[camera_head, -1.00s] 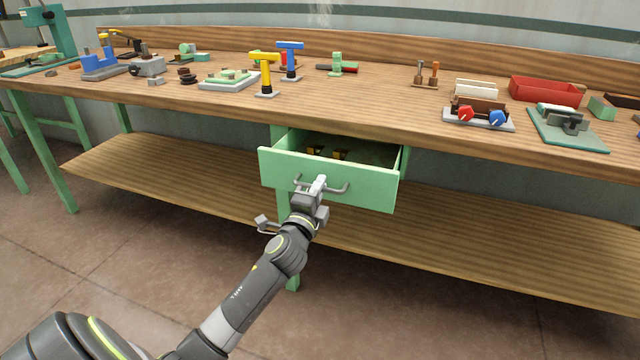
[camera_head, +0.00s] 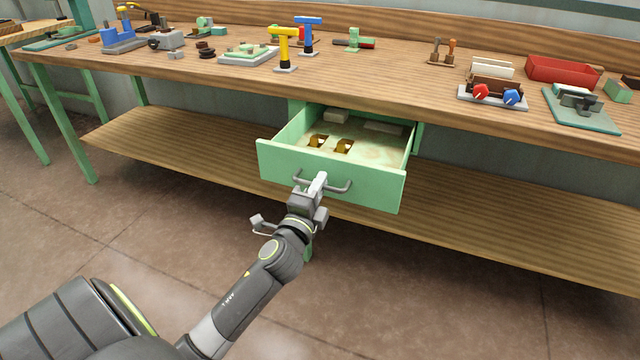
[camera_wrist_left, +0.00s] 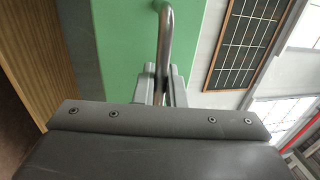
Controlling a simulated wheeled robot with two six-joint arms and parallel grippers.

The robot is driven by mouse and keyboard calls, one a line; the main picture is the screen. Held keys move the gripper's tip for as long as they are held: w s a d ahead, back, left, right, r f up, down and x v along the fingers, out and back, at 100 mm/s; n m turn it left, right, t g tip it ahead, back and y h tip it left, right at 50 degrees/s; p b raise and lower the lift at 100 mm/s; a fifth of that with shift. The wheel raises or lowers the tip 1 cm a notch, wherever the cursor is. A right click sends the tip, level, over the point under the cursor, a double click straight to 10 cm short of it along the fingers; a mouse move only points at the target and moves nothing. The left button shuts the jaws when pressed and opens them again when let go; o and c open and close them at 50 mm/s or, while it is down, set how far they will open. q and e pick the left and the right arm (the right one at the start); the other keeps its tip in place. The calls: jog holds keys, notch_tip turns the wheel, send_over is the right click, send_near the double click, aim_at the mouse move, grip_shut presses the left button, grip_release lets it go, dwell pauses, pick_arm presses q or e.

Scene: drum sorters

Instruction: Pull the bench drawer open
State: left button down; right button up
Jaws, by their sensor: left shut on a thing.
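The green bench drawer (camera_head: 345,187) hangs under the worktop and stands well open. Inside it I see two brass-coloured pieces and pale blocks. A grey bar handle (camera_head: 338,188) is fixed across its front. My left gripper (camera_head: 319,181) is shut on the handle near its middle. In the left wrist view the handle (camera_wrist_left: 166,45) runs between the gripper's fingers (camera_wrist_left: 161,85) against the green drawer front (camera_wrist_left: 135,40). The right gripper is not in view.
The wooden bench top (camera_head: 380,85) carries a yellow tool (camera_head: 285,45), a blue tool (camera_head: 307,35), a red bin (camera_head: 562,72) and several fixtures. A wooden lower shelf (camera_head: 470,215) runs beneath. The floor in front is clear.

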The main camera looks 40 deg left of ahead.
pick_arm(q)
jog(key=c, duration=1.6)
grip_release()
jog(key=shift+c, duration=0.2)
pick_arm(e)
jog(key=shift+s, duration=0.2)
